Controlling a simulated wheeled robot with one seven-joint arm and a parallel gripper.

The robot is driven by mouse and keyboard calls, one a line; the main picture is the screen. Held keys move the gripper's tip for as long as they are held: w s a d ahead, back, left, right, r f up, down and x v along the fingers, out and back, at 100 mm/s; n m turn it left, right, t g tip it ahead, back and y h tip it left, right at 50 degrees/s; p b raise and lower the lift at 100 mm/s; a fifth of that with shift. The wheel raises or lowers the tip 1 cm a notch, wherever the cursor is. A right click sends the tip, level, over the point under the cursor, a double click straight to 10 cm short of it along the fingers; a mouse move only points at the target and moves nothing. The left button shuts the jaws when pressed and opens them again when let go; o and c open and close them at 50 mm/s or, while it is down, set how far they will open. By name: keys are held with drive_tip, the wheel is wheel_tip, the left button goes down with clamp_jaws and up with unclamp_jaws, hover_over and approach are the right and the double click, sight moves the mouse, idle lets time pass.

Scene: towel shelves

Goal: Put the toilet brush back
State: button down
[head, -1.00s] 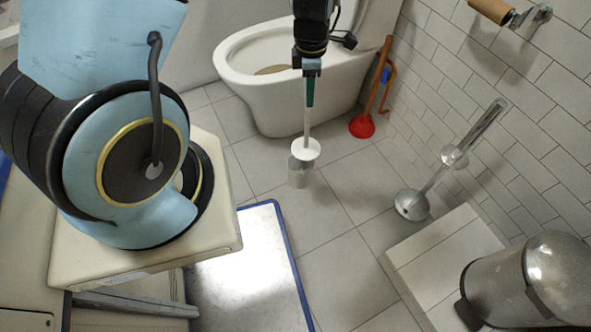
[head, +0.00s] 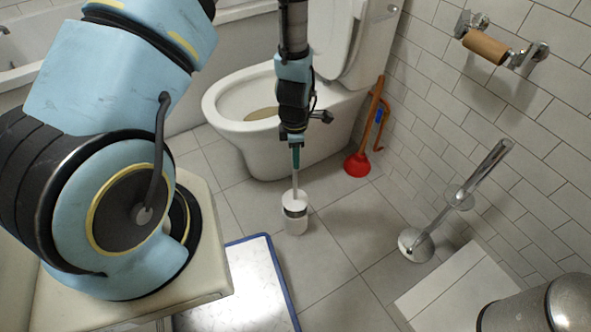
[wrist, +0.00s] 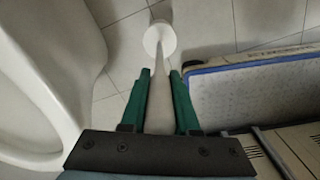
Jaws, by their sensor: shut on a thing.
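My gripper (head: 295,147), with green fingers, points down in front of the toilet. It is shut on the pale handle of the toilet brush (head: 296,182), which hangs about upright. In the wrist view the handle (wrist: 160,105) runs between the fingers (wrist: 160,73) to a round white disc (wrist: 160,40). Below the handle in the head view is a white cylindrical brush holder (head: 295,223) with a grey band near its top, over the floor tiles. The brush head is hidden. I cannot tell whether it is fully seated or whether the holder's base touches the floor.
The toilet (head: 260,140) stands just behind. A red plunger (head: 357,165) leans at the wall. A chrome stand (head: 416,244) and a metal bin (head: 540,308) are on the right.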

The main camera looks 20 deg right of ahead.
drive_tip(key=shift+f, duration=2.5)
drive_tip(key=shift+b, duration=0.3)
drive_tip(key=shift+f, duration=0.45)
drive_tip(key=c, duration=0.7)
unclamp_jaws()
drive_tip(key=shift+o, duration=0.2)
drive_tip(key=shift+r, duration=0.1)
wheel_tip(320, 180, up, 13)
drive_tip(key=shift+f+p, duration=0.1)
drive_tip(key=shift+p, duration=0.7)
